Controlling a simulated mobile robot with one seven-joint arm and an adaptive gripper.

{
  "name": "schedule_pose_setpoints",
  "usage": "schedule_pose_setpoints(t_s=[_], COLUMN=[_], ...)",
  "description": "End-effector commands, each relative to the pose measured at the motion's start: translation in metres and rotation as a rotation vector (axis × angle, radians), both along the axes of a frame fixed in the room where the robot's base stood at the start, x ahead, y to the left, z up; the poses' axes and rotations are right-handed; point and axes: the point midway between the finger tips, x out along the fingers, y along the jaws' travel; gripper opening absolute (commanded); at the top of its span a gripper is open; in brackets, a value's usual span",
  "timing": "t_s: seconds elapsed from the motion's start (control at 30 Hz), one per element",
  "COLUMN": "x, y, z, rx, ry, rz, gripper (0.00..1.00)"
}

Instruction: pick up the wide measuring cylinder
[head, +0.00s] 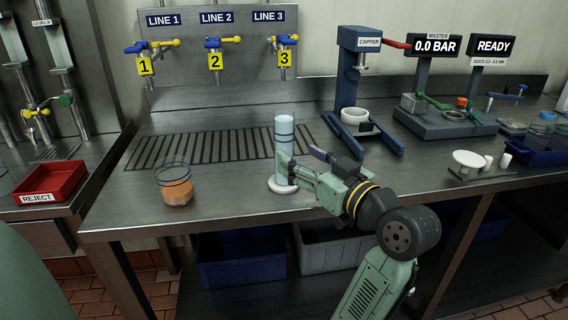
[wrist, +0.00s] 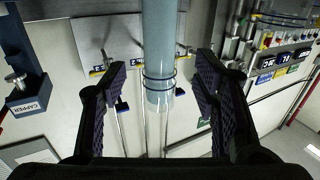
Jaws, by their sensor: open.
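The wide measuring cylinder (head: 284,134) stands upright near the front edge of the steel bench, with a round white foot (head: 281,186) at its bottom and dark rings around it. My gripper (head: 299,162) is at its right side in the head view, at about its lower half, and partly hides it. In the wrist view the cylinder (wrist: 159,35) lies between my two dark finger pads, with a gap on both sides. The jaws are open and hold nothing. How deep the cylinder sits between the pads is hard to tell.
A beaker with orange liquid (head: 175,188) stands to the left. The blue capper stand (head: 349,95) is behind to the right, with a pressure rig (head: 440,122) beyond it. Three valves hang over a slotted drain (head: 205,148). A red reject tray (head: 50,184) is far left.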

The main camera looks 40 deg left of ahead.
Motion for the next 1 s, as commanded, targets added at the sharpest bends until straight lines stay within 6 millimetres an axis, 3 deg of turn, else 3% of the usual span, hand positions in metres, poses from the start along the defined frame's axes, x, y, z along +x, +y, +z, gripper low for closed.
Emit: schedule_pose_setpoints(t_s=[0.5, 0.77, 1.0], x=[0.015, 0.017, 0.017], y=[0.057, 0.06, 0.06], z=[0.002, 0.001, 0.001], rx=[-0.001, 0.0, 0.0], ry=[0.002, 0.0, 0.0], rz=[0.002, -0.002, -0.001], gripper=[0.55, 0.55, 0.41])
